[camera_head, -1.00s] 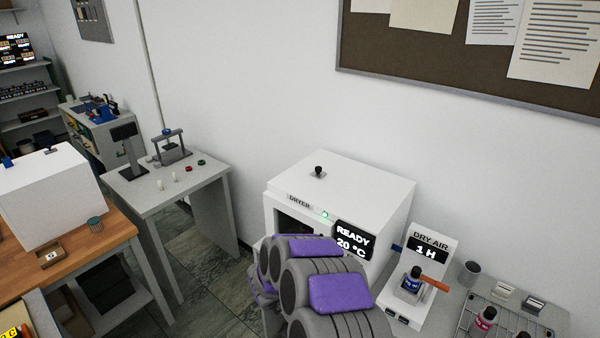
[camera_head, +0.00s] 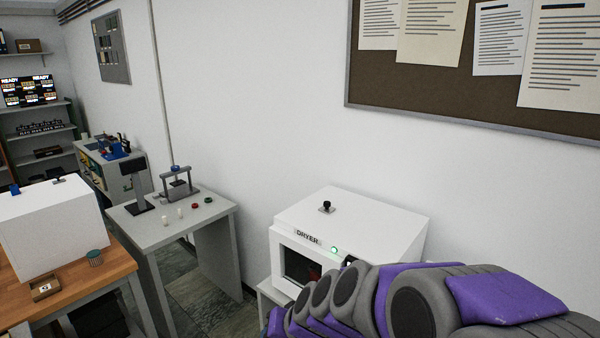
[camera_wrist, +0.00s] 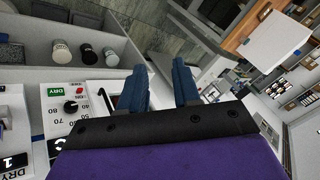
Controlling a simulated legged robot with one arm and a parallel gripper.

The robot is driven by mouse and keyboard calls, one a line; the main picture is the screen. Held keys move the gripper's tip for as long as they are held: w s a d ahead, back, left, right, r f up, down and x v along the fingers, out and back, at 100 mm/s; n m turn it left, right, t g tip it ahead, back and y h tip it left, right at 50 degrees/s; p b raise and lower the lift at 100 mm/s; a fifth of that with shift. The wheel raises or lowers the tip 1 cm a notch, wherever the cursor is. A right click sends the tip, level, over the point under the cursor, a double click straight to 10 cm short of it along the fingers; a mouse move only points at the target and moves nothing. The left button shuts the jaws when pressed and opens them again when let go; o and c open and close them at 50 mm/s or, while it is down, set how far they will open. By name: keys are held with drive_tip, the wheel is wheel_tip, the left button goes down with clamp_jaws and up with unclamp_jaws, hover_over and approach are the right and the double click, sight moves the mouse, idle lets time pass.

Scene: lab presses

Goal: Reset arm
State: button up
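My gripper (camera_wrist: 160,78) shows in the wrist view as two blue fingers standing apart. Nothing is visible between them, so it is open and empty. In the head view my grey and purple arm crosses the lower right, in front of the white dryer (camera_head: 355,222). The gripper itself is not clearly visible there. The dryer has a black knob on top and a green light on its front. My arm covers its display and lower right part.
A grey table (camera_head: 185,225) with a small press (camera_head: 178,183) stands left of the dryer. A wooden bench (camera_head: 115,270) holds a white box (camera_head: 52,230). A corkboard (camera_head: 450,75) hangs above. The wrist view shows a dial panel (camera_wrist: 75,105) and bottles (camera_wrist: 85,53) beside the fingers.

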drive_tip(key=s+d+f+g+h+b, duration=0.1)
drive_tip(key=s+d+g+h+b, duration=0.1)
drive_tip(key=s+d, duration=0.7)
drive_tip(key=s+d+f+g+h+b, duration=0.2)
drive_tip(key=s+d, duration=0.8)
drive_tip(key=s, duration=1)
drive_tip(key=shift+f+g+h, duration=0.25)
drive_tip(key=shift+g+h, duration=0.45)
drive_tip(key=shift+g, duration=0.4)
drive_tip(key=shift+a, duration=0.1)
